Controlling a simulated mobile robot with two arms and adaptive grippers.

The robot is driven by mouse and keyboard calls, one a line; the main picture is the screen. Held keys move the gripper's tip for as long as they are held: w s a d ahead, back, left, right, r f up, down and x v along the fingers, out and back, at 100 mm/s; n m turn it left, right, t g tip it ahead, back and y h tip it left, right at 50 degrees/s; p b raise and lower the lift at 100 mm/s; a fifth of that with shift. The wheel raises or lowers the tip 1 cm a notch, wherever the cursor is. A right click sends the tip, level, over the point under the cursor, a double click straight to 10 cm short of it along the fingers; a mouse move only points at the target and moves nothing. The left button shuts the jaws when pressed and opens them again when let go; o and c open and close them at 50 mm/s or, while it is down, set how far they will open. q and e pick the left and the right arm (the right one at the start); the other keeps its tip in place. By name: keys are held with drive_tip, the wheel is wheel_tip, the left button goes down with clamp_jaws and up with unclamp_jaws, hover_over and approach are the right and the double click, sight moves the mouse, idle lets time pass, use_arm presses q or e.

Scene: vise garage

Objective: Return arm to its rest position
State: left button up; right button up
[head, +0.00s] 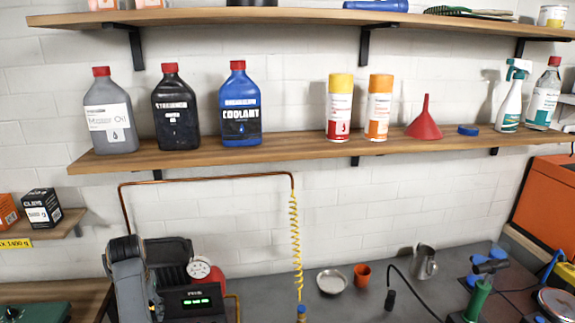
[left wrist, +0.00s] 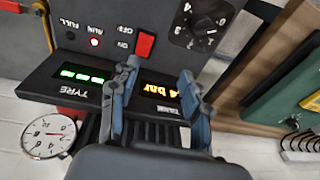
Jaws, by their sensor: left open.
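My left gripper shows in the left wrist view (left wrist: 158,72). Its two blue-grey fingers are apart with nothing between them, in front of a dark control panel (left wrist: 105,22) seen upside down. A red switch (left wrist: 145,45) lies just beyond the fingertips; I cannot tell whether a finger touches it. In the head view my left arm (head: 128,275) stands at the lower left, in front of the dark machine (head: 200,300); its fingers cannot be made out there. My right gripper is not in view.
The panel has a lit green display (left wrist: 82,76), an orange display (left wrist: 160,90) and a knob (left wrist: 200,25). A round gauge (left wrist: 48,137) is beside it. A coiled yellow hose (head: 295,240) hangs right of the machine. The shelf (head: 300,150) of bottles runs above.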

use_arm(q)
drive_tip(key=shift+y, duration=0.8)
drive_tip(key=s+f, duration=0.1)
drive_tip(key=s, duration=0.1)
drive_tip(key=s+a+f, duration=0.1)
drive_tip(key=s, duration=0.1)
drive_tip(key=s+f, duration=0.2)
drive_tip(key=shift+a+f, duration=0.1)
drive_tip(key=shift+a, duration=0.2)
drive_tip(key=shift+m+t+y, duration=0.5)
drive_tip(key=shift+m, duration=0.1)
drive_tip(key=s, duration=0.2)
drive_tip(key=s+d+f, duration=0.1)
drive_tip(key=s, duration=0.1)
drive_tip(key=s+d+f, duration=0.1)
drive_tip(key=s, duration=0.1)
drive_tip(key=shift+f, duration=0.15)
drive_tip(key=s+d+m+t+h, duration=0.1)
drive_tip(key=s+d+m+h, duration=0.3)
drive_tip(key=s+d, duration=1.5)
wheel_tip(320, 180, down, 30)
drive_tip(key=s+a+f+g+b, duration=0.1)
drive_tip(key=s+b, duration=0.2)
drive_tip(key=s+a+f+g+b, duration=0.1)
drive_tip(key=s+a+f+b, duration=0.1)
drive_tip(key=s+f, duration=1.4)
drive_tip(key=shift+a+f, duration=0.2)
drive_tip(key=shift+a, duration=0.35)
